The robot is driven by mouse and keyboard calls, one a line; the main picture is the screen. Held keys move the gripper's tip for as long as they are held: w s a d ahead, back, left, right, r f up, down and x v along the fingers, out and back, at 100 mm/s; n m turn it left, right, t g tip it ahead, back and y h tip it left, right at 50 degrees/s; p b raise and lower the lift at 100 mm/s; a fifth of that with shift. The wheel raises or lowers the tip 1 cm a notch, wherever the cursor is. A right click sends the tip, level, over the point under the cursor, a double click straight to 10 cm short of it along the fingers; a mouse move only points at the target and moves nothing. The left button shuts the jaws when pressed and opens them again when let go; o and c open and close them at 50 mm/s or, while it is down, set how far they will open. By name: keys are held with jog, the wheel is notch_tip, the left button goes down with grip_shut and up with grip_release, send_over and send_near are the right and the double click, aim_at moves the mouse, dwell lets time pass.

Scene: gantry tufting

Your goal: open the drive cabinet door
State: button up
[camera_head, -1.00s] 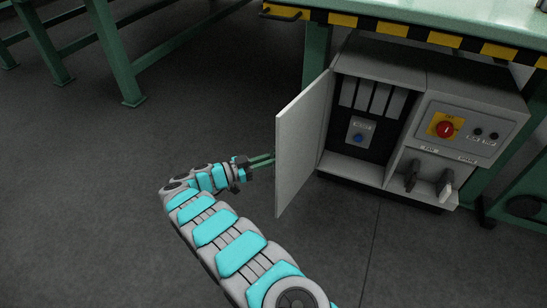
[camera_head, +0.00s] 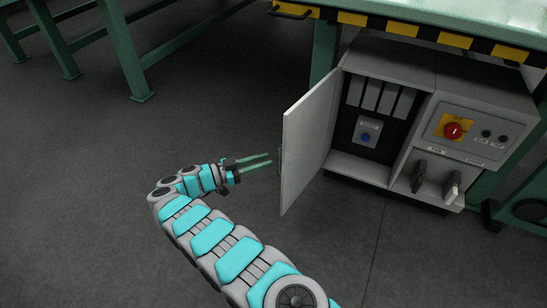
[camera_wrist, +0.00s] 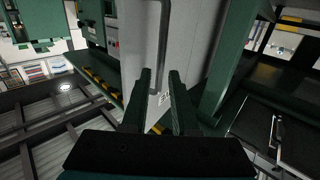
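The drive cabinet (camera_head: 390,62) stands under the table at the right. Its pale grey door (camera_head: 305,145) stands wide open, swung out to the left, and the interior shows. A bar handle (camera_wrist: 160,45) on the door's outer face is straight ahead in the wrist view; the door panel (camera_wrist: 190,45) is behind it. My gripper (camera_head: 269,158) is left of the door, fingers pointing at its outer face. The two green fingers are spread with an empty gap between them. In the head view the fingertips are a little short of the door, apart from it.
Inside the cabinet are grey modules (camera_head: 380,97) and a box with a blue button (camera_head: 366,138). A red switch (camera_head: 453,131) and dark and white levers (camera_head: 419,177) are on the right section. Green table legs (camera_head: 125,55) stand at the back left. The floor (camera_head: 90,200) left of my arm is clear.

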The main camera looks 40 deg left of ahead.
jog(key=shift+v, duration=1.1)
